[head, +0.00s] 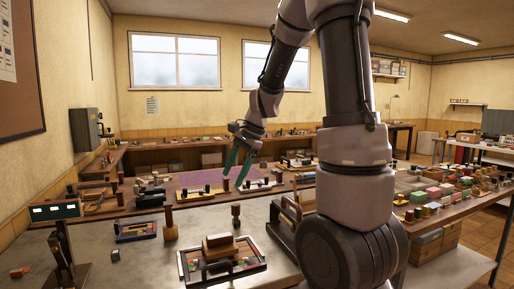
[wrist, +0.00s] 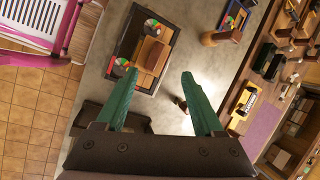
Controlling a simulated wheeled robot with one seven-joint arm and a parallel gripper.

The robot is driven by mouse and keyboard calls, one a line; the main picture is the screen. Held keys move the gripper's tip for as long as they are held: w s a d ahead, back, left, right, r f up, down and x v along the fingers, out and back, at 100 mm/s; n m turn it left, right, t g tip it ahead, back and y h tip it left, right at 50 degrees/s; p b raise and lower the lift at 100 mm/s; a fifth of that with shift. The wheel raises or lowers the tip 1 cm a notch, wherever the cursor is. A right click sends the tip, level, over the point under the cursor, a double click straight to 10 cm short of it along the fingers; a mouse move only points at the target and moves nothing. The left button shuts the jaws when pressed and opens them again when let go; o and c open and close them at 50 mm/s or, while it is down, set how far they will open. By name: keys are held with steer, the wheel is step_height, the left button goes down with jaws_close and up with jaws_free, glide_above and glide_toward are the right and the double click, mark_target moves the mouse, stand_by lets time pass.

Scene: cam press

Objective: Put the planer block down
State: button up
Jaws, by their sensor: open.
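My gripper (head: 233,179) is open, its two green fingers spread and pointing down above the benches. In the wrist view my gripper (wrist: 159,73) has nothing between its fingers. A brown wooden block (head: 218,241), perhaps the planer block, sits on a dark-framed tray (head: 184,270) on the grey bench. In the wrist view the brown block (wrist: 152,55) lies beyond the fingertips, on a lighter wooden piece inside the tray (wrist: 125,45). The gripper looks apart from the block. I cannot tell for sure which piece is the planer block.
A blue-framed tray (head: 137,231) and a wooden post (head: 170,224) stand on the grey bench behind the dark tray. A side table (head: 430,213) at right is crowded with small coloured blocks. Bare grey bench top (head: 120,275) shows at front left.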

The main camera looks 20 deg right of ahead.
steer(key=s+r+n+t+h, duration=0.1)
steer(key=s+r+n+t, duration=0.1)
steer(key=s+r+n, duration=0.2)
steer(key=s+d+r+n+t+h, duration=0.1)
steer(key=s+r+n+t, duration=0.2)
steer(key=s+r, duration=0.6)
steer(key=s+n, duration=0.2)
steer(key=s, duration=0.2)
steer(key=shift+d+n, duration=0.25)
steer(key=shift+n, duration=0.05)
